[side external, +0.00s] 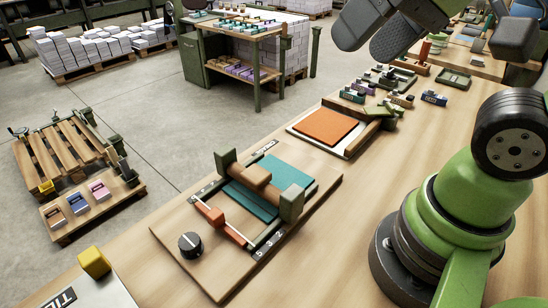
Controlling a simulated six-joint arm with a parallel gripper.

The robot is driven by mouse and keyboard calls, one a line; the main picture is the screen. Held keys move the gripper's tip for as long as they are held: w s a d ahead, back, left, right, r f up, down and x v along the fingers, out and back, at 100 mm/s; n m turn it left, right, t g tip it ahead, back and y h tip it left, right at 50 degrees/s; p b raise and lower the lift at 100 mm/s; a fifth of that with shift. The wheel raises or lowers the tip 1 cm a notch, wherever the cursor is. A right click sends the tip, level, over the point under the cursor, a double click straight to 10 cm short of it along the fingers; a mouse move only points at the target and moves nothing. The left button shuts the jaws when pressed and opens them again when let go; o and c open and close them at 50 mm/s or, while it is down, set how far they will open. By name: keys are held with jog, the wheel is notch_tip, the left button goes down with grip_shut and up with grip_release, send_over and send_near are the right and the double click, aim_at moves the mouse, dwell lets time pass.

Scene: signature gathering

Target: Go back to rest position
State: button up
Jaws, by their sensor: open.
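My gripper (372,42) shows at the top edge of the side external view, right of centre. Two dark, rounded finger pieces hang into the picture with a gap between them, and the jaws are open. I see nothing held between them. They appear above the workbench (360,222), apart from the things on it. The upper part of the gripper is cut off by the picture's edge.
A wooden board with a teal jig (262,205) and black knob (190,245) lies mid-bench. Behind it is an orange pad (326,126), then small coloured blocks (434,98). A yellow block (94,262) sits front left.

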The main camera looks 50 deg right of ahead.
jog(key=shift+s+d+f+t, duration=0.15)
jog(key=shift+s+d+t, duration=0.05)
jog(key=shift+s, duration=0.3)
jog(key=shift+s+d+f+t, duration=0.15)
jog(key=shift+s+t, duration=0.05)
jog(key=shift+s, duration=0.3)
